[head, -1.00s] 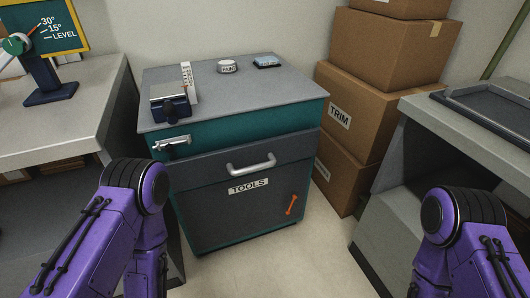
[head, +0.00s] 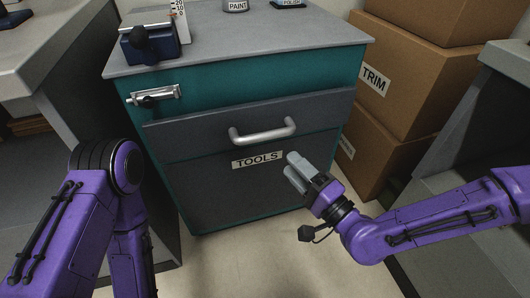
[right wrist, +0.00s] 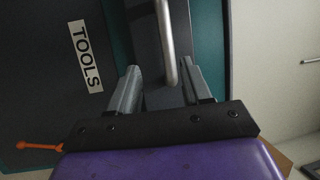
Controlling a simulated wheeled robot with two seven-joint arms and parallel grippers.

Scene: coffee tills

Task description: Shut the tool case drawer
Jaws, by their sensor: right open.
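The tool case (head: 220,195) is a teal and dark grey cabinet with a "TOOLS" label (head: 257,159). Its dark drawer front (head: 200,140) carries a pale bar handle (head: 262,134) and seems to stand out a little from the teal body; how far is hard to tell. My right gripper (head: 291,164) is open and empty, below and right of the handle in the head view. In the right wrist view, the handle (right wrist: 166,40) reaches toward the gap between the open fingers (right wrist: 162,78); I see no contact. My left gripper is out of view.
A latch (head: 153,96) sits on the upper teal front. A blue device (head: 148,42) and a paint tin (head: 236,5) stand on the grey top. "TRIM" boxes (head: 400,85) stand to the right, with grey benches either side. An orange item (right wrist: 40,146) is on the front.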

